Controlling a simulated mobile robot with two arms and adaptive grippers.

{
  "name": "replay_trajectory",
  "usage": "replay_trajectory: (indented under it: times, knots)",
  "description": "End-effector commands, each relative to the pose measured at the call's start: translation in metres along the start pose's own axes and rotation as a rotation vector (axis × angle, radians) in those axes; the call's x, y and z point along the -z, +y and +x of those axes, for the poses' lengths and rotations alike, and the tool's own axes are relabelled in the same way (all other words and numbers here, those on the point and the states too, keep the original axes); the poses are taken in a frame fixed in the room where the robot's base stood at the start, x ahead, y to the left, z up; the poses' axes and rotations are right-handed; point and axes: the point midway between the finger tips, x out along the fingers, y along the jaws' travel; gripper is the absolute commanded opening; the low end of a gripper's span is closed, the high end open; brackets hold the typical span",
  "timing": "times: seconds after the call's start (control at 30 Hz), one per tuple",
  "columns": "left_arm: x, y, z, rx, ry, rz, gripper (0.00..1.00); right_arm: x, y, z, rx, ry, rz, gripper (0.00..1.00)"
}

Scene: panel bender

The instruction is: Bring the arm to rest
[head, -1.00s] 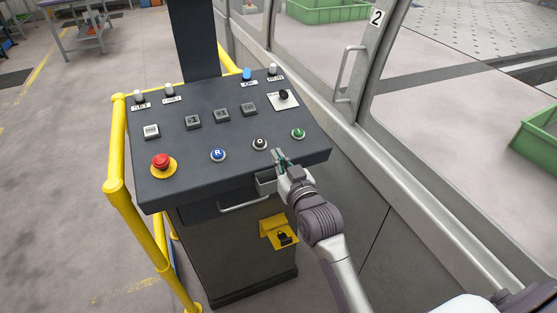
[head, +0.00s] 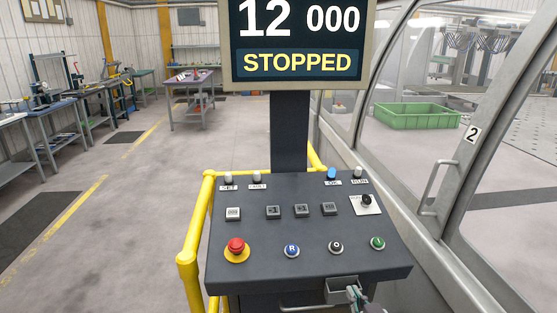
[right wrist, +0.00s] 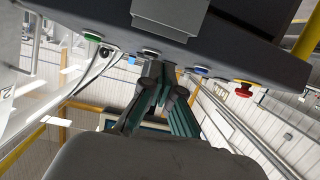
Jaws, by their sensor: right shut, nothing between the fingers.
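My right gripper (head: 354,294) shows at the bottom of the head view, just in front of the control panel's (head: 300,262) front edge, below the black "0" button (head: 336,246) and beside a small grey box. Its fingers are shut and empty. In the right wrist view the shut fingers (right wrist: 157,72) point toward the panel's edge and row of buttons; I cannot tell the exact gap. Most of my right arm is out of the head view. My left gripper is not in view.
A screen (head: 296,42) above the panel reads "12 000" and "STOPPED". A yellow rail (head: 190,240) borders the panel's left side. The machine's door handle (head: 436,188) is to the right. A red emergency button (head: 236,245) sits at the panel's left. Floor at left is open.

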Motion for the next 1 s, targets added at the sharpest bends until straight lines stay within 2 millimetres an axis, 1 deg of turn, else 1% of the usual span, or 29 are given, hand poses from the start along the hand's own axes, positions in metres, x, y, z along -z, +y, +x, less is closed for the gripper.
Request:
replay_trajectory:
  times: [0.03,0.07,0.1,0.2,0.3,0.5,0.73,0.8,0.97,1.0]
  knots:
    - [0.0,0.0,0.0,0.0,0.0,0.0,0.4,-0.028,-0.003,-0.019,0.011,-0.109,-0.011,0.0]
    - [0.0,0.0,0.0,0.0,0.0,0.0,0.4,-0.045,-0.005,-0.032,0.018,-0.181,-0.018,0.0]
    - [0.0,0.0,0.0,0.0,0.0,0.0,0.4,-0.065,-0.008,-0.05,0.027,-0.274,-0.026,0.0]
    - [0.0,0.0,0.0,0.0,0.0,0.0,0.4,-0.104,-0.012,-0.093,0.042,-0.468,-0.04,0.0]
    - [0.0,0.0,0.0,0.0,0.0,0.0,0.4,-0.13,-0.015,-0.129,0.051,-0.613,-0.051,0.0]
    - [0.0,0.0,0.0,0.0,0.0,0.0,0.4,-0.161,-0.017,-0.19,0.062,-0.834,-0.07,0.0]
    - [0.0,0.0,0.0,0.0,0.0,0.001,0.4,-0.181,-0.017,-0.255,0.069,-1.045,-0.088,0.0]
    - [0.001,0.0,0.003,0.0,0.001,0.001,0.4,-0.2,-0.018,-0.242,0.069,-1.048,-0.087,0.0]
    - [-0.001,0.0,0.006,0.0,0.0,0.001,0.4,-0.237,-0.02,-0.225,0.072,-1.06,-0.088,0.0]
    - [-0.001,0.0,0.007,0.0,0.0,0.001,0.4,-0.247,-0.02,-0.222,0.073,-1.064,-0.088,0.0]
